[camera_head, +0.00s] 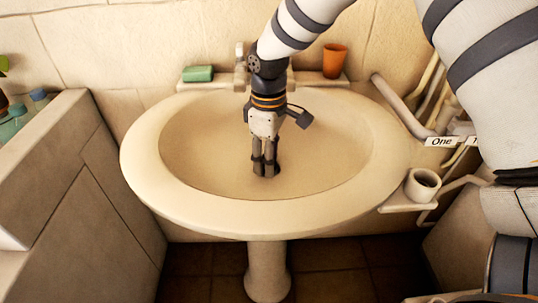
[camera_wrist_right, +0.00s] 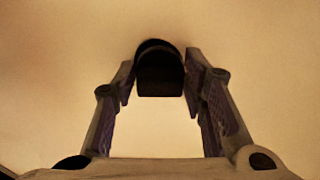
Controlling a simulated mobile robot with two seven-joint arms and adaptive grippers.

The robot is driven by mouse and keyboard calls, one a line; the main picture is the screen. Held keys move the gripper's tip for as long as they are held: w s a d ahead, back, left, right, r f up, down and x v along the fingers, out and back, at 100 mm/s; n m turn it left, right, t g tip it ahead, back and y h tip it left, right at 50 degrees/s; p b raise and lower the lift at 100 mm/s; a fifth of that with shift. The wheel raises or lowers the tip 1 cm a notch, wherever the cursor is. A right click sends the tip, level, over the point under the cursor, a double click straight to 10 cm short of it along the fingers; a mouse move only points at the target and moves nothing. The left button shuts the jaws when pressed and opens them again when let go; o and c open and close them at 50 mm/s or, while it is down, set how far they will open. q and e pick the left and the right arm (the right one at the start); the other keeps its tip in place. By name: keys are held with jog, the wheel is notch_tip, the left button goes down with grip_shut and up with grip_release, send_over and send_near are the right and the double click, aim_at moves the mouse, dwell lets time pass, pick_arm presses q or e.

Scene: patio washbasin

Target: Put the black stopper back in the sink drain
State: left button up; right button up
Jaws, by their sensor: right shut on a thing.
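The white oval sink (camera_head: 185,205) stands on a pedestal in the head view. My right gripper (camera_head: 264,172) reaches down into its bowl, with the fingertips low over the middle of the bowl. In the right wrist view the gripper (camera_wrist_right: 160,75) is shut on the black stopper (camera_wrist_right: 160,82), held between the fingertips. A dark curved edge shows at the stopper's far side; I cannot tell whether it is the drain. In the head view a dark patch shows at the fingertips, and the fingers hide most of it. My left gripper is not in view.
A green soap bar (camera_head: 198,74) and an orange cup (camera_head: 334,61) sit on the ledge behind the sink, beside the faucet (camera_head: 239,55). A white cup (camera_head: 422,185) stands in a holder at the right, near pipes (camera_head: 400,103). A tiled ledge (camera_head: 55,150) flanks the left.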

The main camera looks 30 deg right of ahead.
jog(key=shift+f, duration=0.55)
dwell(0.4)
jog(key=o, duration=0.8)
jog(key=shift+o, duration=0.2)
notch_tip(320, 180, up, 6)
jog(key=shift+p, duration=0.8)
jog(key=shift+r+p, duration=0.5)
jog(key=shift+r, duration=2.05)
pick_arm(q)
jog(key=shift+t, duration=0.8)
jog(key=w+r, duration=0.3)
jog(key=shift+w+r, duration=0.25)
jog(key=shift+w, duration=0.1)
